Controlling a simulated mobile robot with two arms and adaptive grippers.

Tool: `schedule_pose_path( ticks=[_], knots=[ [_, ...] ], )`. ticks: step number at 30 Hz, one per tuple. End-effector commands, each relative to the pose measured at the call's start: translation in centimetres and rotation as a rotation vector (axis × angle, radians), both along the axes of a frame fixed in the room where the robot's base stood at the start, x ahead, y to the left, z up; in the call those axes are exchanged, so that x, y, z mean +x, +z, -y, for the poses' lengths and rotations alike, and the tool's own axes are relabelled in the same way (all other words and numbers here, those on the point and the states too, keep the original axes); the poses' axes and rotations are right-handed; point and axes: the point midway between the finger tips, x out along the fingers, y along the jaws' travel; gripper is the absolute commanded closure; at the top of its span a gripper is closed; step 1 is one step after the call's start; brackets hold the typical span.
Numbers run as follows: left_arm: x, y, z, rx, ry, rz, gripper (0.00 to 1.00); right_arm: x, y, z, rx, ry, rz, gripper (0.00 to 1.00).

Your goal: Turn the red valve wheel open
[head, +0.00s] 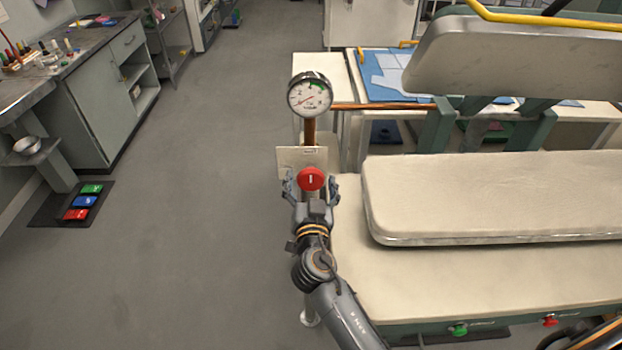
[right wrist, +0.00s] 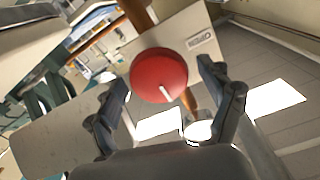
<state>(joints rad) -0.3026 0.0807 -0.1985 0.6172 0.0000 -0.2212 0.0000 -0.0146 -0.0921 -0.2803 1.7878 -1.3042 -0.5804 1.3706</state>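The red valve wheel (head: 311,177) is a small round knob with a short white mark, in front of a pale plate (head: 290,160) on a copper pipe (head: 310,133). In the head view the mark looks upright. My right gripper (head: 311,184) is open, with one finger on each side of the wheel. In the right wrist view the wheel (right wrist: 158,74) sits between the spread fingertips (right wrist: 162,82), with a small gap visible on each side. I cannot tell whether the fingers reach its depth. My left gripper is not in view.
A round pressure gauge (head: 310,95) stands above the wheel. A cream padded bench (head: 480,285) is close on the right, with a raised pad (head: 500,195) above it. Open grey floor (head: 210,200) lies to the left, with colored pedals (head: 82,202) beyond.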

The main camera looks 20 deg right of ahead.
Motion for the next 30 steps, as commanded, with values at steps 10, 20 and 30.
schedule_pose_path(
  ticks=[10,20,30],
  knots=[
    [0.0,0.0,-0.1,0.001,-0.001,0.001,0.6,0.0,0.0,0.0,-0.001,0.0,0.0,0.73],
    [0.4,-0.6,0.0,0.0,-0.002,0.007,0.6,0.0,-0.1,0.0,-0.079,-0.001,-0.021,0.73],
    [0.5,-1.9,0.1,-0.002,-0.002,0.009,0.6,0.1,0.0,0.0,-0.339,-0.001,-0.094,0.73]
  ],
)
